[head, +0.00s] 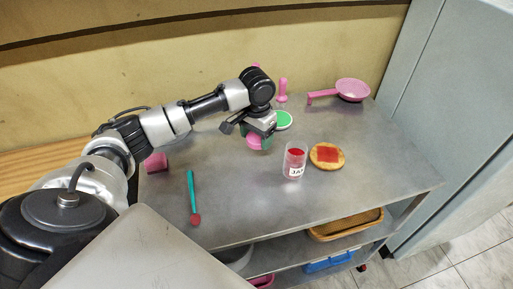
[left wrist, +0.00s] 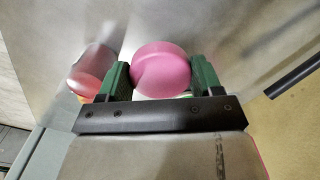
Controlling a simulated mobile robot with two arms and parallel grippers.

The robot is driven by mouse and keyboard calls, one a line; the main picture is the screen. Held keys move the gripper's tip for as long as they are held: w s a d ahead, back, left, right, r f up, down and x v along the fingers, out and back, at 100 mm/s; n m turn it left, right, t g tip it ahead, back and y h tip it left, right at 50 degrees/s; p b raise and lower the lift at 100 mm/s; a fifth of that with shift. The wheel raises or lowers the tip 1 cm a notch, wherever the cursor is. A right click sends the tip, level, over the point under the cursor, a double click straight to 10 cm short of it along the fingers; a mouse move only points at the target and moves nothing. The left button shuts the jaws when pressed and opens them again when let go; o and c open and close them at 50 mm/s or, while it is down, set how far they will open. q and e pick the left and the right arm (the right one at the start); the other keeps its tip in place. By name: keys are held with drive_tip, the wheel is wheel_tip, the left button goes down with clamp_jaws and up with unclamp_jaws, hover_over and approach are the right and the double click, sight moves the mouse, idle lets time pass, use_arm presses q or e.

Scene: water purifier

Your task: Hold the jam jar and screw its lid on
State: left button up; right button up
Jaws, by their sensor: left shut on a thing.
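The jam jar (head: 294,161) is a clear jar with red jam and a white label. It stands upright on the metal table with its top uncovered. My left gripper (head: 260,141) is shut on the pink round lid (head: 254,142), to the left of the jar and apart from it. In the left wrist view the lid (left wrist: 161,70) sits between the green fingers (left wrist: 160,80), and the jar (left wrist: 93,66) shows at the left, partly hidden behind a finger. My right gripper is in neither view.
A round bread slice with red jam (head: 327,156) lies right of the jar. A green disc (head: 283,120) lies behind the gripper. A pink pan (head: 351,90) is at the back right. A teal-handled spatula (head: 193,197) and a pink block (head: 156,162) lie at the left. The front middle is clear.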

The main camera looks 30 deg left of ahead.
use_arm(q)
drive_tip(key=shift+r, duration=0.85)
drive_tip(key=s+d+r+n, duration=0.1)
drive_tip(key=s+d, duration=1.2)
drive_tip(key=s, duration=0.1)
drive_tip(key=shift+s+d+r, duration=0.15)
drive_tip(key=shift+s+d, duration=0.05)
drive_tip(key=shift+s, duration=0.1)
